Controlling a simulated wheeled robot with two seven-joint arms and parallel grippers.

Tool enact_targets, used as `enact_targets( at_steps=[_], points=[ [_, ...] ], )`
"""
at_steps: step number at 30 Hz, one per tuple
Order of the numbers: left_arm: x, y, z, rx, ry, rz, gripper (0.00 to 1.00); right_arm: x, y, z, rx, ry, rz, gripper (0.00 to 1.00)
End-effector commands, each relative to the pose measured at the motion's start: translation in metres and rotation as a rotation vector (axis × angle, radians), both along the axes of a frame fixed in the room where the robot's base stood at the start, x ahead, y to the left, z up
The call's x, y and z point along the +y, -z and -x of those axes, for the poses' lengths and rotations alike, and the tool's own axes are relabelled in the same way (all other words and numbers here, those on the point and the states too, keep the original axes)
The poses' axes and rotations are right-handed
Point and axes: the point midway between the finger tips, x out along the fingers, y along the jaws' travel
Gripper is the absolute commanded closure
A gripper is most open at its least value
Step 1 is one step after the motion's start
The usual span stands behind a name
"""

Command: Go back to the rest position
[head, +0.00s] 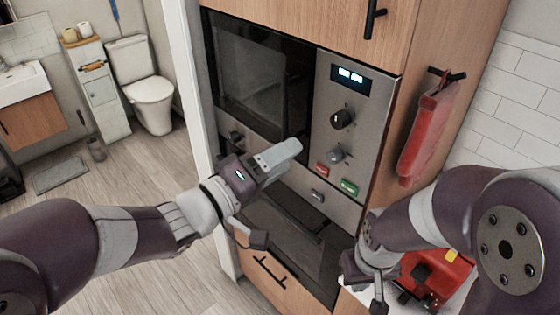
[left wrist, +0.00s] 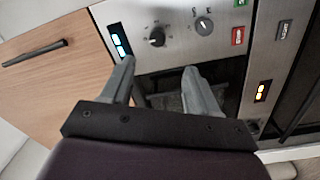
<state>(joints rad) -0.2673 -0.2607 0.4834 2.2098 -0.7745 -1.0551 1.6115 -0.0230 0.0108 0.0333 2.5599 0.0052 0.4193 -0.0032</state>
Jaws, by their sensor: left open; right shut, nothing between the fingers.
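My left gripper (head: 283,153) is in front of the built-in oven's control panel (head: 334,150), beside its knobs. The left wrist view shows its two fingers (left wrist: 160,84) apart, with nothing between them. The oven front shows behind them; I cannot tell whether a finger touches it. My right arm reaches in from the right and bends downward. My right gripper (head: 377,288) is low, by the cabinet's right edge, near a red machine (head: 440,280). It is shut and empty; its fingertips are mostly hidden.
The upper oven's dark door (head: 260,75) is closed. A wooden drawer (head: 265,272) is below the lower oven. A red towel (head: 429,130) hangs from a hook on the cabinet's side.

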Motion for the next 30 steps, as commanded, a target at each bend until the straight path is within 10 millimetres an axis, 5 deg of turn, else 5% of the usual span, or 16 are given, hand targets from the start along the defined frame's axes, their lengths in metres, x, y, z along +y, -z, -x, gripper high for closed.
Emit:
enact_targets(
  at_steps=[10, 13, 16, 19, 22, 26, 30],
  points=[
    [0.001, 0.006, -0.003, -0.056, -0.017, -0.077, 0.4, 0.0, 0.0, 0.0, 0.0, 0.0, 0.0, 1.0],
    [0.029, 0.049, -0.021, -0.116, -0.151, -0.412, 0.4, 0.0, 0.0, 0.0, 0.0, 0.0, 0.0, 1.0],
    [0.092, 0.121, -0.024, -0.033, -0.24, -0.898, 0.4, 0.0, 0.004, 0.0, 0.0, 0.0, 0.0, 1.0],
    [0.152, 0.183, 0.011, 0.173, -0.151, -1.257, 0.4, 0.0, 0.01, 0.0, 0.0, 0.0, 0.0, 1.0],
    [0.188, 0.223, 0.062, 0.401, 0.028, -1.424, 0.4, 0.0, 0.017, 0.0, 0.0, 0.0, 0.0, 1.0],
    [0.207, 0.25, 0.112, 0.657, 0.15, -1.408, 0.4, 0.0, 0.026, 0.0, 0.0, 0.0, 0.0, 1.0],
    [0.217, 0.256, 0.111, 0.714, 0.11, -1.376, 0.4, 0.0, 0.03, 0.0, 0.0, 0.0, 0.0, 1.0]
  ],
)
